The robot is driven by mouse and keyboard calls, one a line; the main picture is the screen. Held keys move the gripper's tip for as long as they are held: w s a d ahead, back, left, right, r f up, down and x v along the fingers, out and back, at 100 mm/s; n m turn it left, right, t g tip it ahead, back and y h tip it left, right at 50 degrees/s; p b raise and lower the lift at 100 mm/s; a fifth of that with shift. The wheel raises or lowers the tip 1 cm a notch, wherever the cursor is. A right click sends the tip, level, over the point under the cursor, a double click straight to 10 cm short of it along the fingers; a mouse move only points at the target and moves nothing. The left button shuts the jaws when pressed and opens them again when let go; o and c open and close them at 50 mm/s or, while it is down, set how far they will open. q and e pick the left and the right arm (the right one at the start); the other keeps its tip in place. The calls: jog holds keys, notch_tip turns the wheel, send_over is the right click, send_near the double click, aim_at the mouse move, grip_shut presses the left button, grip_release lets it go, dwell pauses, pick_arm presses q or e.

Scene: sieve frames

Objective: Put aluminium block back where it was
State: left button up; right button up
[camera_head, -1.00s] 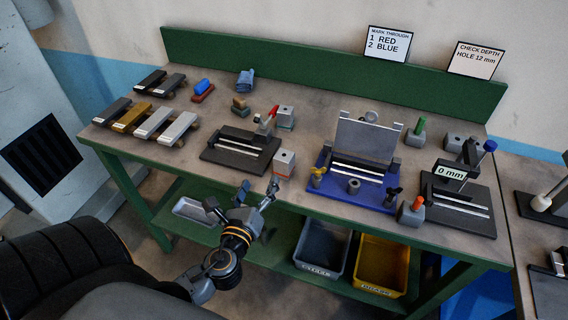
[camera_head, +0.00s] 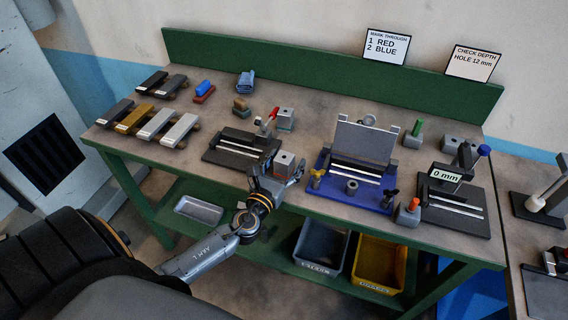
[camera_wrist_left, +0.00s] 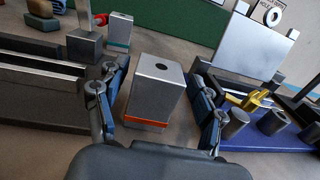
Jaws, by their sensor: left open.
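The aluminium block (camera_head: 284,165) stands upright near the front edge of the bench. In the left wrist view the block (camera_wrist_left: 156,88) is a silver cuboid with a dark hole in its top and an orange band near its foot. In the head view my left gripper (camera_head: 277,178) partly covers the block. A similar block with a teal base (camera_head: 285,118) stands behind it. My right gripper is not in view.
A black fixture (camera_head: 235,149) lies left of the block, and a blue fixture (camera_head: 340,186) with a yellow knob lies to the right. A gauge stand (camera_head: 455,205) reads 0 mm. Several bars (camera_head: 158,123) lie at the left. Grey and yellow bins (camera_head: 379,265) sit below.

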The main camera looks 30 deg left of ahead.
pick_arm(q)
jog(key=w, duration=0.2)
jog(key=w+a, duration=0.1)
jog(key=w, duration=0.1)
jog(key=shift+s, duration=0.1)
jog(key=shift+c, duration=1.3)
grip_shut()
jog(key=shift+r, duration=0.1)
